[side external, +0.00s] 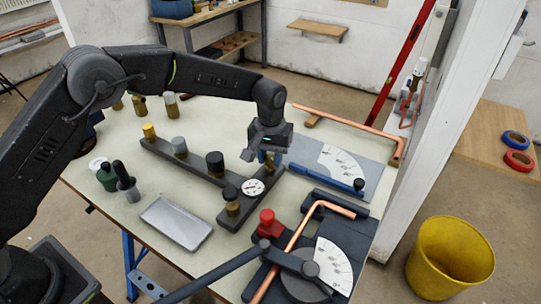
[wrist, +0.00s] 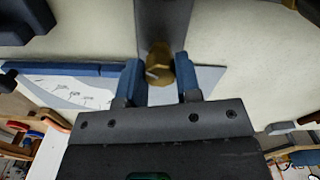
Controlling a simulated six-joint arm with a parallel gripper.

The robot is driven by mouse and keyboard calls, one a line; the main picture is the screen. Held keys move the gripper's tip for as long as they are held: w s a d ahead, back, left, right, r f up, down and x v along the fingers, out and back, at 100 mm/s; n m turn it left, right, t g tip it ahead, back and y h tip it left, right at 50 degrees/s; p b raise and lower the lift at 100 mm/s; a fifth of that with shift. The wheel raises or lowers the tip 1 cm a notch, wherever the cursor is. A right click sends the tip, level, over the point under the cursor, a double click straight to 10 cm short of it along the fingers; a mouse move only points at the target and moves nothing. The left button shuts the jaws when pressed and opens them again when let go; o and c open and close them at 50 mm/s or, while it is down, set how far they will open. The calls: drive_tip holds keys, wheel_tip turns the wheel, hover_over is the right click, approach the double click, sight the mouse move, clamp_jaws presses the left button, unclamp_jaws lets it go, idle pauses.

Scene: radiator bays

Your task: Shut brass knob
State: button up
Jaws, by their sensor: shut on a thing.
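The brass knob (wrist: 158,66) stands on the end of a dark manifold bar (wrist: 162,18) in the wrist view. The blue fingers of my gripper (wrist: 158,74) sit on either side of it, shut on it. A pale mark shows on the knob's face. In the side view my gripper (side external: 269,158) points down at the far right end of the dark manifold (side external: 196,168). There the fingers and wrist mostly hide the knob.
A yellow-topped knob (side external: 149,131), a grey knob (side external: 180,146) and black knobs (side external: 215,163) stand on the manifold, beside a round gauge (side external: 253,187). A grey tray (side external: 176,222) lies in front. Bent copper pipe (side external: 337,208) and bending tools lie to the right.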

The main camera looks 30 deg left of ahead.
sight(270, 157)
drive_tip(key=m, duration=1.1)
drive_tip(key=shift+m, duration=0.5)
drive_tip(key=o, duration=0.9)
drive_tip(key=shift+r, duration=0.1)
drive_tip(key=shift+r, duration=6.85)
